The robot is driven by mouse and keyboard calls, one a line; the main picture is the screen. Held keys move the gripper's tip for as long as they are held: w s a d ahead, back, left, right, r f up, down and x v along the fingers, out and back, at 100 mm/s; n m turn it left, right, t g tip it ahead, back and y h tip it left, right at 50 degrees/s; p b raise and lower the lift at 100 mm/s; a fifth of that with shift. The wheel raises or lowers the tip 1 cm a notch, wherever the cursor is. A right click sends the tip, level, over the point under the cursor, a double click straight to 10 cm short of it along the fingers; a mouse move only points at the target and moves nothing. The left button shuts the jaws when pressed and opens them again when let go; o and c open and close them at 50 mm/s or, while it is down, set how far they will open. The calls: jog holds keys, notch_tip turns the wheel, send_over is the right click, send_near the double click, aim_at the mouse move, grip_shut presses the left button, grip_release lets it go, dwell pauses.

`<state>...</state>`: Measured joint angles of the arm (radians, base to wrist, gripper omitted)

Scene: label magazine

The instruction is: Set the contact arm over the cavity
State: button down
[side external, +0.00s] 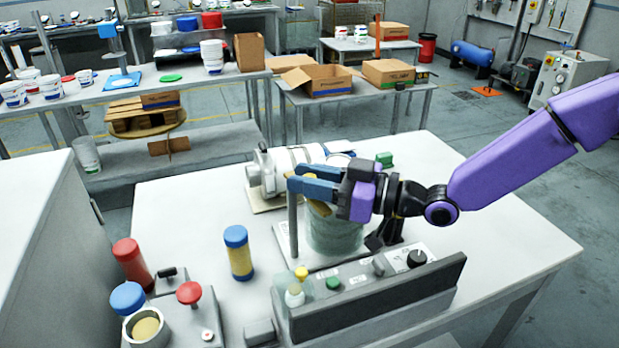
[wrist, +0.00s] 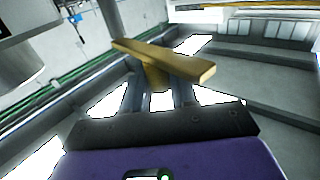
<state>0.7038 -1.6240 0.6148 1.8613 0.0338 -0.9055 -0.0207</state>
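My gripper (side external: 312,190) has blue fingers and hangs over a greenish translucent cylinder (side external: 335,232) on the bench. A yellow bar (wrist: 165,62) lies across my fingertips in the wrist view, with a short yellow stem between the fingers; I take it to be the contact arm. My gripper (wrist: 157,88) appears shut on that stem. In the side view the yellow bar (side external: 319,207) shows only in part behind the fingers. A grey upright post (side external: 293,228) stands just left of the cylinder. The cavity cannot be made out; the cylinder's top is mostly hidden by my gripper.
A white and grey cylindrical machine (side external: 268,172) stands behind the cylinder. A control box (side external: 365,290) with a knob and buttons is in front. A blue-capped yellow jar (side external: 238,252) and a red jar (side external: 131,262) stand at left. The bench's right side is clear.

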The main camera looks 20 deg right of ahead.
jog(key=shift+d+g, duration=0.1)
jog(key=shift+g, duration=0.2)
jog(key=shift+w+d+n+g+y, duration=0.45)
jog(key=shift+d+n+g+y, duration=0.2)
jog(key=shift+n+g, duration=1.2)
jog(key=shift+w+d+n+g+y, duration=0.55)
jog(key=shift+n+g, duration=0.65)
jog(key=shift+g, duration=1.3)
jog(key=shift+w+d+n+g+y, duration=0.35)
jog(key=shift+d+n+g+y, duration=0.35)
jog(key=shift+n+g, duration=1.15)
jog(key=shift+g, duration=0.5)
jog(key=c, duration=1)
grip_release()
